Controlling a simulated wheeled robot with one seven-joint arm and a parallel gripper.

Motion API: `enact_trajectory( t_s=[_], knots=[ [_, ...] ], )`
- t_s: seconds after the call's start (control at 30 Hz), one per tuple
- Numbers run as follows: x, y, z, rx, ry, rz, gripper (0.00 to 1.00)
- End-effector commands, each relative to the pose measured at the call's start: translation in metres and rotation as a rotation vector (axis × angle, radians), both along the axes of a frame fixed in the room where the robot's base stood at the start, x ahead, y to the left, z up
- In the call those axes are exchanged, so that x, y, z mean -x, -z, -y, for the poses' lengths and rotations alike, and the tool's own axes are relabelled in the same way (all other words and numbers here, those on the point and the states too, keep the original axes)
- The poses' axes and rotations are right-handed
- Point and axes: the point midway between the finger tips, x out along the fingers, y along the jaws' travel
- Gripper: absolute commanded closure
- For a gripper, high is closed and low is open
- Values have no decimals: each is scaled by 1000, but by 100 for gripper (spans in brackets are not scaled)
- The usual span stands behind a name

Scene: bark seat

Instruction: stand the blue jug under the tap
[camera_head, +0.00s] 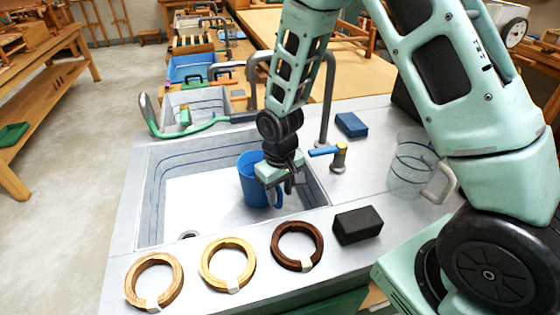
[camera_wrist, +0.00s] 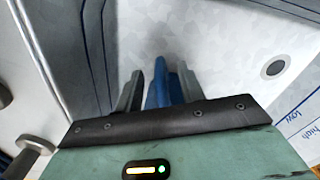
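The blue jug (camera_head: 252,178) is upright inside the sink basin, near its right end. My gripper (camera_head: 282,184) reaches down at the jug's right side, by its handle. In the wrist view my gripper (camera_wrist: 162,92) has a blue strip of the jug (camera_wrist: 160,97) between its two fingers, with little gap; it appears shut on the handle. Whether the jug's base touches the basin floor I cannot tell. The grey arched tap (camera_head: 329,100) rises behind the basin, its spout end partly behind my arm. A brass valve with a blue lever (camera_head: 324,151) stands on the counter to the right.
Three ring shapes, tan (camera_head: 154,282), yellow (camera_head: 228,264) and dark brown (camera_head: 298,246), lie along the front counter with a black block (camera_head: 358,225). A clear jug (camera_head: 408,170) and a blue block (camera_head: 351,125) stand right. A green hose (camera_head: 185,130) lies behind the basin.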

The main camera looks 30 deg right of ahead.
Motion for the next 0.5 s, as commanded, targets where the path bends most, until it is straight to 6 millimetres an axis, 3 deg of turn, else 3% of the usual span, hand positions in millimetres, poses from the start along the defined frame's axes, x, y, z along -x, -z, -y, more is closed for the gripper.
enact_trajectory(
  t_s=[0.5],
  knots=[
    [-1,-118,1,-1,1,6,61]
  ],
)
